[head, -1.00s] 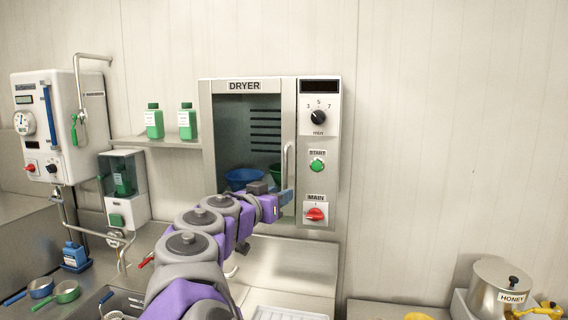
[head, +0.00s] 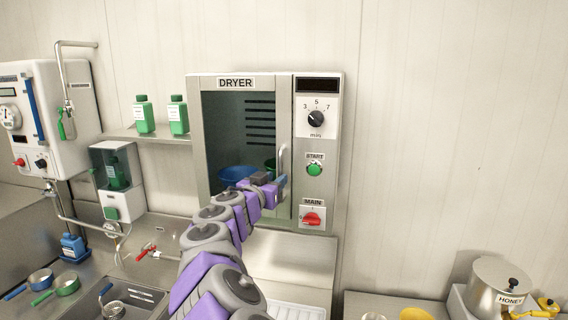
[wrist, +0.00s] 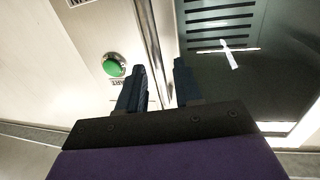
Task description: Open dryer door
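The dryer (head: 315,180) stands on the counter in the head view. Its dark glass door (head: 230,130) looks closed, and its vertical metal handle (head: 282,160) is on the door's right side. My gripper (head: 281,183) is at the lower part of the handle. In the wrist view, my gripper (wrist: 160,80) is open, with one dark finger on each side of the handle (wrist: 151,45). The handle's part behind the gripper body is hidden, and I cannot tell whether the fingers touch it.
The control panel has a dial (head: 316,118), a green start button (head: 314,170) and a red main switch (head: 312,218). Blue (head: 235,174) and green bowls show behind the glass. Green bottles (head: 144,115) stand on the left shelf. A honey pot (head: 497,285) stands at lower right.

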